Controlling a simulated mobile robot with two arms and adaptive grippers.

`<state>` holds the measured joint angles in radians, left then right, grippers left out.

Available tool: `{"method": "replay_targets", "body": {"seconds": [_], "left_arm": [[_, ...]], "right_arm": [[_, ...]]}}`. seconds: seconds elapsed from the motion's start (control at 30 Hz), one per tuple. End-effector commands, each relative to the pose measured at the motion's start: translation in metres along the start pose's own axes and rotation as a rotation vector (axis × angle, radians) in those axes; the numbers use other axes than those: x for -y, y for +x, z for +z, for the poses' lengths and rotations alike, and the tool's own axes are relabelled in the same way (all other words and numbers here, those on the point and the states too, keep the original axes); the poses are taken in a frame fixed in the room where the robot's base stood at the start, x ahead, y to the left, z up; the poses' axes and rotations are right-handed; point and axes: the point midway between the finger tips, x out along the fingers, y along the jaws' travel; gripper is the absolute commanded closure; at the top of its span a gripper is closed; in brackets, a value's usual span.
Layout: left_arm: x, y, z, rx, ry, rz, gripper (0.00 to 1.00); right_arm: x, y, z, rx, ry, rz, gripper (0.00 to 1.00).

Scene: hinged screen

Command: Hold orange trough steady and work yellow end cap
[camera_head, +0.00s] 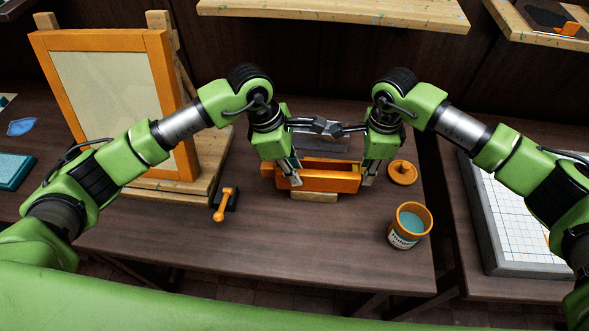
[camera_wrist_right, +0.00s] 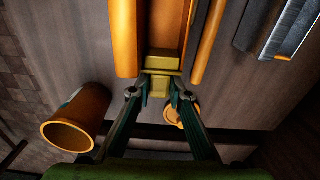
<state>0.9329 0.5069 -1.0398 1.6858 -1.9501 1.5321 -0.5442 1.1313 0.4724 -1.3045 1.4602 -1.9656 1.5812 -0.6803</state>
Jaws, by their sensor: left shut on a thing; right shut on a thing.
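The orange trough (camera_head: 332,181) sits on a light wooden block in the middle of the table. My left gripper (camera_head: 296,181) is shut at the trough's left end. My right gripper (camera_head: 368,181) is at its right end. In the right wrist view the orange trough (camera_wrist_right: 127,40) runs away from me, and the yellow end cap (camera_wrist_right: 162,64) is at its near end. My right gripper's fingertips (camera_wrist_right: 159,93) are shut on the end cap's narrow tab. The cap appears to be at the trough's end; whether it is fully seated cannot be told.
An orange cup with teal contents (camera_head: 410,222) and an orange lid (camera_head: 402,173) stand right of the trough. An orange-handled tool (camera_head: 224,205) lies left. A framed screen on an easel (camera_head: 110,100) stands further left. The table's front middle is clear.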

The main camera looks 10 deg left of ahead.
Motion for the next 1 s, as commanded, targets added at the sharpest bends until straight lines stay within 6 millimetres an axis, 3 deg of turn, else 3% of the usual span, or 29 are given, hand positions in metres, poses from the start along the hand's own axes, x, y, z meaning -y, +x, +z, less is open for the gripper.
{"method": "replay_targets", "body": {"seconds": [0.27, 0.3, 0.33, 0.37, 0.77, 1.0], "left_arm": [[0.002, 0.002, -0.001, -0.003, 0.0, -0.005, 1.0], [0.002, 0.002, -0.001, -0.003, 0.0, -0.005, 1.0], [0.002, 0.002, -0.001, -0.003, 0.0, -0.005, 1.0], [0.002, 0.002, -0.001, -0.003, 0.0, -0.005, 1.0], [0.002, 0.002, -0.001, -0.003, 0.0, -0.005, 1.0], [0.002, 0.002, -0.001, -0.003, 0.0, -0.005, 1.0]], "right_arm": [[0.0, 0.0, 0.001, 0.001, 0.0, 0.0, 0.94], [0.0, 0.0, 0.001, 0.001, 0.0, 0.0, 0.72], [0.0, 0.0, 0.001, 0.001, 0.0, 0.0, 0.65], [0.0, 0.0, 0.001, 0.001, 0.0, 0.0, 0.63], [0.001, -0.005, 0.001, 0.002, -0.001, -0.002, 0.63], [0.002, -0.048, 0.001, 0.001, -0.001, -0.006, 0.63]]}}
